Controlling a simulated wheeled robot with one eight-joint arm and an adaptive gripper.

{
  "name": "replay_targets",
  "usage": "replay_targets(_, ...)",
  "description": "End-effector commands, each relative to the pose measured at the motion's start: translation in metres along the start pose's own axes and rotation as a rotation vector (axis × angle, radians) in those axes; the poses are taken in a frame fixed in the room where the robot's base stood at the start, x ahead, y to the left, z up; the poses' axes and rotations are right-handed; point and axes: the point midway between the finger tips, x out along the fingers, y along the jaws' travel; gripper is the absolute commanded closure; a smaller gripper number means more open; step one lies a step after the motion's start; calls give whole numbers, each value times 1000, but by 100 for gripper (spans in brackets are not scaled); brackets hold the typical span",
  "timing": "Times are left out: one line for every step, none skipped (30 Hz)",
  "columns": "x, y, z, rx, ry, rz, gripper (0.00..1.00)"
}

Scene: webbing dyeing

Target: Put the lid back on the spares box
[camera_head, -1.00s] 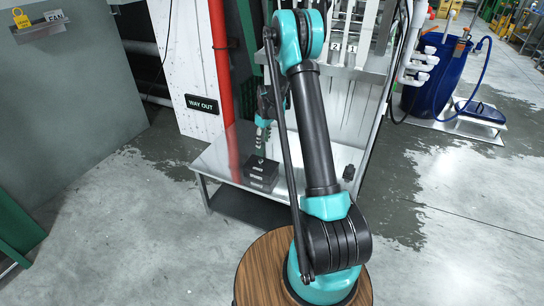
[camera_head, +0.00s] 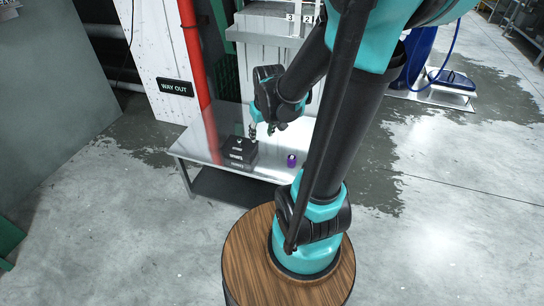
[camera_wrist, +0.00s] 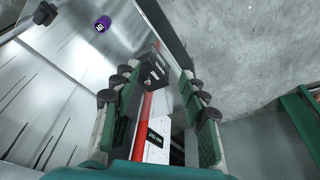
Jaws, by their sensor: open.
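A dark spares box (camera_head: 240,152) stands on the metal table, with light marks on its front and a small pale knob-like part on top. It also shows in the wrist view (camera_wrist: 153,70), between and beyond my fingers. I cannot tell whether the lid is the dark top of this box or a separate piece. My gripper (camera_head: 264,130) is open and empty, close to the box's upper right in the head view. In the wrist view my gripper (camera_wrist: 157,86) has its fingers wide apart, with no visible contact with the box.

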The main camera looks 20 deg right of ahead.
Motion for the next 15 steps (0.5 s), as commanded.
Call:
replay_targets(-4,-2,20,27,11,5,57)
replay_targets(-6,-3,30,42,17,7,57)
replay_targets(-7,-5,43,64,24,10,57)
replay_targets(-8,-6,51,78,29,12,57)
replay_targets(-9,-7,59,92,35,14,57)
replay_targets(-9,-8,69,108,41,17,57)
replay_targets(-9,-8,75,120,46,18,57)
replay_targets(-9,-9,80,128,49,19,57)
replay_targets(-9,-10,87,140,53,21,57)
replay_targets(-9,-10,90,147,55,22,57)
replay_targets(-8,-10,93,152,57,22,57)
replay_targets(-8,-10,96,157,60,23,57)
replay_targets(-8,-11,98,160,61,23,57)
replay_targets(-8,-11,98,162,62,23,57)
replay_targets(-8,-11,99,164,62,24,57)
